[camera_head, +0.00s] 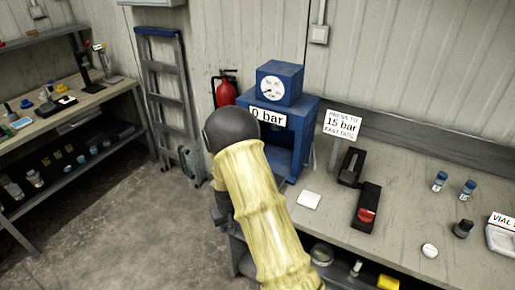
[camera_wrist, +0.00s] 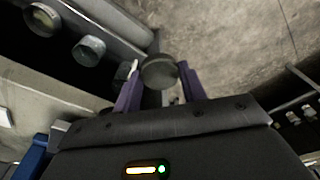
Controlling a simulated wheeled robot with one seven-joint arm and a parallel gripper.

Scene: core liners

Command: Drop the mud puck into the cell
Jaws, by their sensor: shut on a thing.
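My gripper (camera_wrist: 160,76) shows in the wrist view with its purple fingers closed on a dark, round puck (camera_wrist: 160,70). The puck sits between the fingertips with a flat face showing. Floor and a lower shelf lie behind it. In the head view my yellow-sleeved arm hides most of the gripper and the puck, in front of the bench's left end. A blue press (camera_head: 305,135) with a "0 bar" sign and a dial stands there, its front opening partly hidden by my arm. I cannot tell for certain which thing is the cell.
The bench top (camera_head: 310,225) bears a white square (camera_head: 309,200), a black device with a red part (camera_head: 366,207), blue-capped vials (camera_head: 439,181) and a "15 bar" sign (camera_head: 342,125). Jars (camera_wrist: 88,50) stand on the lower shelf. A ladder (camera_head: 170,95) leans at the wall. Floor is clear at left.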

